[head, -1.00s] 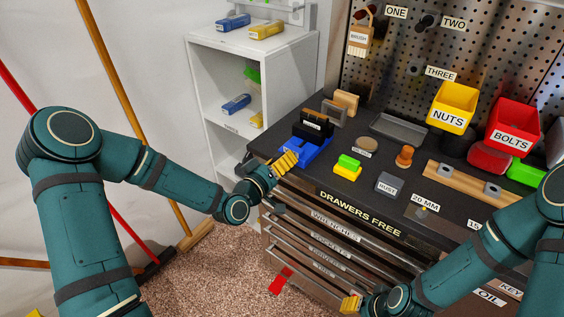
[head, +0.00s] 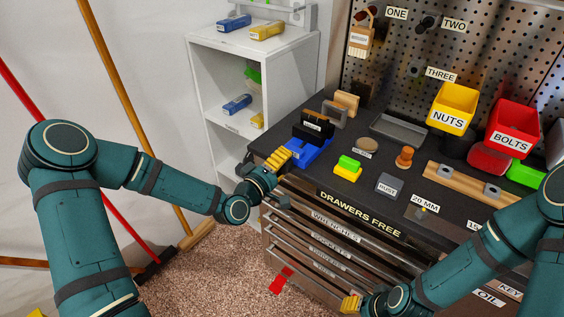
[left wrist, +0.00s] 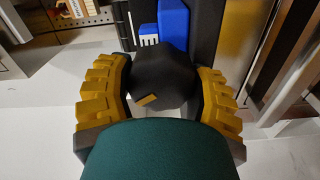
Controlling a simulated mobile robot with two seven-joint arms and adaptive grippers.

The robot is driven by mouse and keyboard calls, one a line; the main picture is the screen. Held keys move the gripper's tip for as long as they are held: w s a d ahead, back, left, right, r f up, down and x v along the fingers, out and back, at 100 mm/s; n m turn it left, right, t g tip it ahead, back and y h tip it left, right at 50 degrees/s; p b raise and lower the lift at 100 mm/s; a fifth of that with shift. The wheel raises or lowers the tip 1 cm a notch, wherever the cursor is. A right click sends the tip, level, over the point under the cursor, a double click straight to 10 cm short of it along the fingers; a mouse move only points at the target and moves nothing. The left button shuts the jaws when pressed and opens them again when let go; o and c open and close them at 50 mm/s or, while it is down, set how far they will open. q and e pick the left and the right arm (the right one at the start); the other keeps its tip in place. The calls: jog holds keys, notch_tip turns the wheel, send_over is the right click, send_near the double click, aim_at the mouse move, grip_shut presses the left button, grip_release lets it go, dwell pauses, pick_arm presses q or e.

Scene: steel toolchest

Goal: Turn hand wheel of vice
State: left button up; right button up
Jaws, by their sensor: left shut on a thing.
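The blue vice (head: 312,152) stands at the left front corner of the dark bench top, with a black part on top. My left gripper (head: 278,160) is at its front left side. In the left wrist view, the dark, rounded hand wheel (left wrist: 170,84) of the vice sits between the yellow fingers of my left gripper (left wrist: 165,75), which are shut on it. The wheel has a small orange mark. The blue vice body (left wrist: 173,25) shows beyond it. My right gripper (head: 352,303) is low at the front of the drawers, away from the vice, its jaws partly hidden.
A yellow and green block (head: 347,165), an orange knob-like piece (head: 404,157) and a grey tray (head: 398,127) are on the bench. Drawers with bar handles (head: 335,240) lie below. A white shelf (head: 205,85) stands behind left. A red object (head: 281,280) lies on the floor.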

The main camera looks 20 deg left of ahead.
pick_arm(q)
jog(key=shift+f, duration=0.1)
jog(key=o, duration=1.2)
jog(key=shift+c, duration=0.2)
jog(key=shift+s, duration=0.1)
jog(key=v, duration=0.7)
jog(key=shift+s, duration=0.2)
